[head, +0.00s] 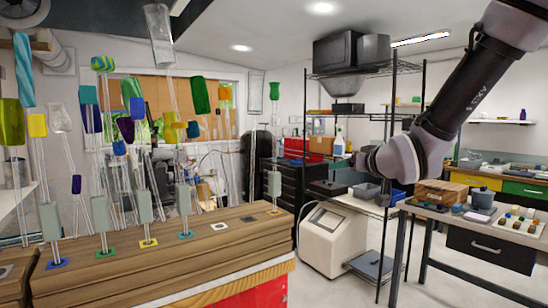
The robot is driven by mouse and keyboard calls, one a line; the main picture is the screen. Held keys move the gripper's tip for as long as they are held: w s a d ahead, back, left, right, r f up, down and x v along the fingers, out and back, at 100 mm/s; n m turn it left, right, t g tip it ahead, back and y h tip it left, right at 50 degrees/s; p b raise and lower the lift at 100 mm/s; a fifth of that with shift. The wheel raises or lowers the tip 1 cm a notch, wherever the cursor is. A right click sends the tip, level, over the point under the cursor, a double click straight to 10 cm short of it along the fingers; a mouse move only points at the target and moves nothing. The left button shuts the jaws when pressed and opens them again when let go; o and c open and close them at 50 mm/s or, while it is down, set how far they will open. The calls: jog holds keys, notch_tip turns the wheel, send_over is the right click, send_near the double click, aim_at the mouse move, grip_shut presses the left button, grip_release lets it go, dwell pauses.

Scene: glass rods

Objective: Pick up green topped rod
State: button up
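Several thin clear glass rods with coloured tops stand in a row on a wooden bench (190,255) at the left. More than one top is green: a large dark green top (200,95) right of the middle of the group, and another green top (131,90) further left. The rods overlap, so I cannot tell which foot belongs to which top. My arm comes in from the upper right, and its wrist (400,158) is well right of the rods, apart from them. The fingers cannot be made out, nor whether they hold anything.
Grey blocks (50,221) sit around the lower rods above coloured squares on the bench. A white square (220,226) has no block above it. A white machine (335,236) stands on the floor right of the bench. A wire shelf (393,112) and a cluttered table (470,221) are at the right.

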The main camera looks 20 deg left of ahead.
aim_at(276, 180)
jog(key=s+a+f+n+y, duration=0.1)
jog(key=s+a, duration=0.1)
jog(key=a, duration=0.2)
jog(key=s+a+f+n+y, duration=0.1)
jog(key=s+a+n+y, duration=0.1)
jog(key=a, duration=0.3)
jog(key=s+a+f+n+g+y, duration=0.1)
jog(key=s+a+f+n+y, duration=0.1)
jog(key=a, duration=0.3)
jog(key=shift+y, duration=0.4)
jog(key=x, duration=0.4)
jog(key=shift+a, duration=0.4)
jog(key=shift+x, duration=2.95)
jog(key=shift+w+d+r, duration=0.15)
jog(key=shift+r, duration=0.05)
grip_shut()
